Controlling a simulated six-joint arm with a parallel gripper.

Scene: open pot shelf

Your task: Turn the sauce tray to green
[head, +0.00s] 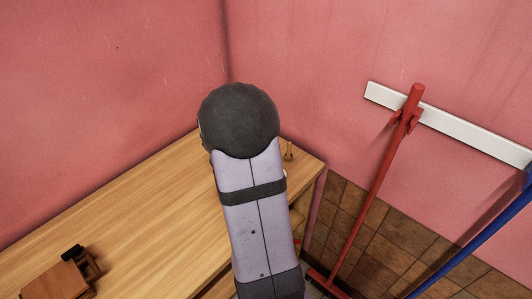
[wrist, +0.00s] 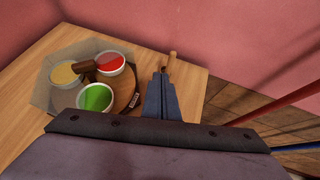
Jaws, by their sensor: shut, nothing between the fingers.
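The sauce tray (wrist: 122,103) is a round wooden disc on the wooden counter, left of my gripper in the wrist view. It carries a yellow bowl (wrist: 67,74), a red bowl (wrist: 110,63) and a green bowl (wrist: 96,98). A brown wooden bar or knob (wrist: 84,67) lies between the yellow and red bowls. A grey angular surround (wrist: 41,97) shows around the tray's left side. My gripper (wrist: 163,76) is shut and empty, right of the tray. A small wooden peg (wrist: 172,60) stands just beyond the fingertips; I cannot tell whether they touch. My arm hides the tray in the head view.
The wooden counter (head: 120,222) runs along the pink wall, with bare room in its middle. A brown wooden object with a black part (head: 62,278) sits at lower left. Right of the counter, a red-handled tool (head: 378,180) and a blue pole (head: 480,240) lean by a white rail (head: 460,133).

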